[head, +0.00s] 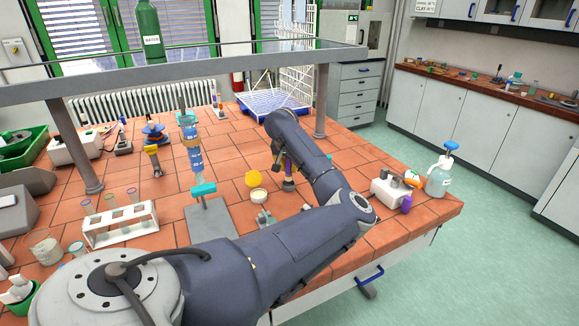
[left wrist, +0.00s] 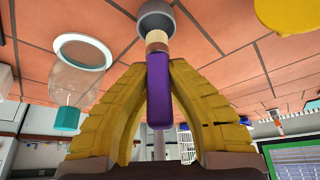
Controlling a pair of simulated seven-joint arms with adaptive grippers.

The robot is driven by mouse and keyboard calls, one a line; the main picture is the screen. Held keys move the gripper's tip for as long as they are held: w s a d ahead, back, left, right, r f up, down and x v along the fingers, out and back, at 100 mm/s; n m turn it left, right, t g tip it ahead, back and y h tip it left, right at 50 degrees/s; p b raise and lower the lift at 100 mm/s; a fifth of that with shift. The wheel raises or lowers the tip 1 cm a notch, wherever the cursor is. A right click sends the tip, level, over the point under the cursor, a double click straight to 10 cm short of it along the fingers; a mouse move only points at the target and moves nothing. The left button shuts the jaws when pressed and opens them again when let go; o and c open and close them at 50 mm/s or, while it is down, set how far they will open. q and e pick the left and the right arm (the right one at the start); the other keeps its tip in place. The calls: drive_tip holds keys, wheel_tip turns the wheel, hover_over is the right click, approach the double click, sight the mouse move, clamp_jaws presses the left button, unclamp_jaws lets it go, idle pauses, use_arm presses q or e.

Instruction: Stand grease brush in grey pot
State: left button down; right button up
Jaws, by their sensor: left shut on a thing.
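The grease brush (left wrist: 159,88) has a purple handle and a pale wooden band. My left gripper (left wrist: 158,66) is shut on the purple handle in the left wrist view, with a yellow finger on each side. The brush also shows in the head view (head: 289,166), upright and partly hidden by my forearm. At its lower end is a round grey thing, which looks like the grey pot (left wrist: 157,16) and stands on the tiles. I cannot tell whether the brush tip is inside it or just above it. My right gripper is not in view.
A yellow lid (head: 253,179) and a small cream tub (head: 258,196) stand just left of the brush. A clamp stand's grey base (head: 210,220) is further left. A white test-tube rack (head: 120,224) is at the left. A wash bottle (head: 440,175) stands near the right edge.

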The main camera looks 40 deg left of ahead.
use_arm(q)
drive_tip(key=shift+f, duration=0.15)
drive_tip(key=shift+f, duration=1.4)
drive_tip(key=c, duration=1.3)
unclamp_jaws()
drive_tip(key=v, duration=1.2)
drive_tip(key=shift+s, duration=0.1)
